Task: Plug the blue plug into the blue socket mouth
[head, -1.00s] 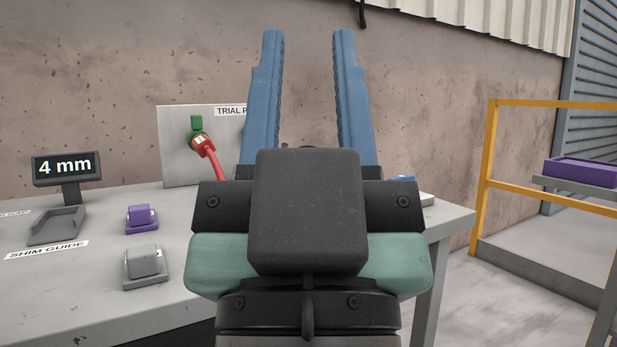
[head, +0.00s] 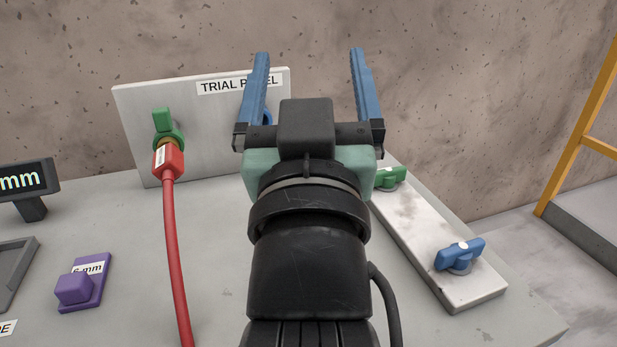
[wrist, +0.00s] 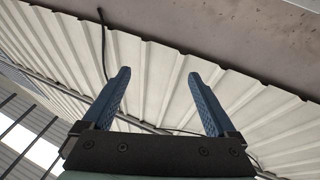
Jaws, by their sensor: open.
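A blue piece with a wing-like handle and a white dot, which looks like the blue plug (head: 460,253), sits on the near end of a pale slab at the right. On the upright trial panel, a bit of blue rim, likely the blue socket mouth (head: 267,117), shows beside my left finger; most of it is hidden. My gripper (head: 310,52) is open and empty, raised in front of the panel, to the left of and apart from the blue plug. The wrist view shows its open fingers (wrist: 158,71) with only wall and roofing beyond.
A green piece (head: 390,179) sits at the slab's (head: 425,240) far end. A red connector (head: 168,160) with a red cable hangs at a green fitting (head: 165,122) on the panel (head: 215,135). A purple block (head: 85,283) and a display (head: 25,178) stand left.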

